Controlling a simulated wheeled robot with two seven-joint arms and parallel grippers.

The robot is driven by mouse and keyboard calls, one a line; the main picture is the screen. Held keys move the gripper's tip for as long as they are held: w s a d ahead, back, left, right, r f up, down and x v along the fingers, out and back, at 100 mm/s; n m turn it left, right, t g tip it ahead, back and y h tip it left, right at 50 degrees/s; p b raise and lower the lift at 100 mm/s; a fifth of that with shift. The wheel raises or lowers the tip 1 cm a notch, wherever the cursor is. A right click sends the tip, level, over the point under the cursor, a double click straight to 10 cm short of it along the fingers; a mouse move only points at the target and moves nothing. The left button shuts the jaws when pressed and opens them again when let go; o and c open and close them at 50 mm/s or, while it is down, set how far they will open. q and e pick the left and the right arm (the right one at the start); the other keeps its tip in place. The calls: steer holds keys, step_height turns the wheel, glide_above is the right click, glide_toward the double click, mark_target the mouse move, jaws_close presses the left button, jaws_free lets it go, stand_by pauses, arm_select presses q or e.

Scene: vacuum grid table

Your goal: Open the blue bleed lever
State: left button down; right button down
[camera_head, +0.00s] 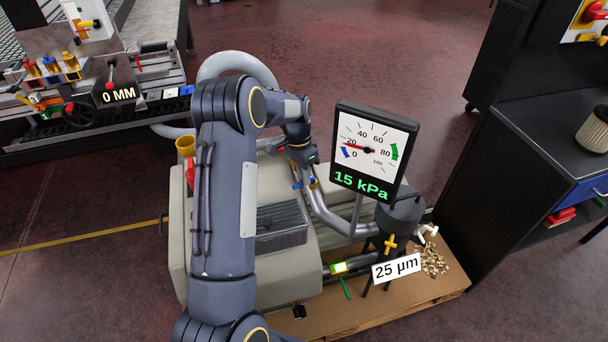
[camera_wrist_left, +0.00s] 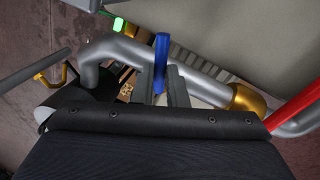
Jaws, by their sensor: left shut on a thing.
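The blue bleed lever (camera_wrist_left: 161,62) stands up between the fingers of my left gripper (camera_wrist_left: 162,88) in the left wrist view. The fingers are shut on it. The lever sits against a grey metal pipe (camera_wrist_left: 200,84) with a brass fitting (camera_wrist_left: 246,98) to its right. In the head view my left gripper (camera_head: 305,165) is at the pipe behind the pump, and a small blue bit of the lever (camera_head: 298,185) shows just below it. The gauge (camera_head: 370,150) reads 15 kPa, with its needle near the low end. My right gripper is not in view.
The beige pump housing (camera_head: 290,275) stands under my left arm. A dark filter pot (camera_head: 400,215) with a yellow handle and a 25 µm sign (camera_head: 396,268) stand to the right. A green lever (camera_head: 345,289) is in front. Black cabinets (camera_head: 530,150) are at the right.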

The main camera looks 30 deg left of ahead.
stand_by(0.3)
arm_select(q)
steer(key=c, duration=1.5)
jaws_free()
steer(key=shift+o, duration=0.2)
step_height(320, 180, up, 8)
steer(key=a, duration=0.1)
steer(key=shift+w+a+f, duration=0.15)
steer(key=shift+w+a, duration=0.05)
steer(key=shift+w, duration=0.1)
steer(key=s+d+r+n+t+h+p, duration=0.1)
steer(key=s+d+r+n+t+p, duration=0.15)
steer(key=s+d+r, duration=0.55)
steer(key=s+d+r+n+t+p, duration=0.2)
steer(key=s+d+r+p, duration=0.2)
steer(key=s+r, duration=0.8)
steer(key=s+d+f+n+t+p, duration=0.1)
steer(key=s+d+f+t, duration=0.1)
steer(key=s+d, duration=0.3)
steer(key=s, duration=0.4)
steer(key=shift+s+d+f+n+h, duration=0.3)
steer(key=shift+s+f+n+h, duration=0.05)
steer(key=shift+h, duration=0.05)
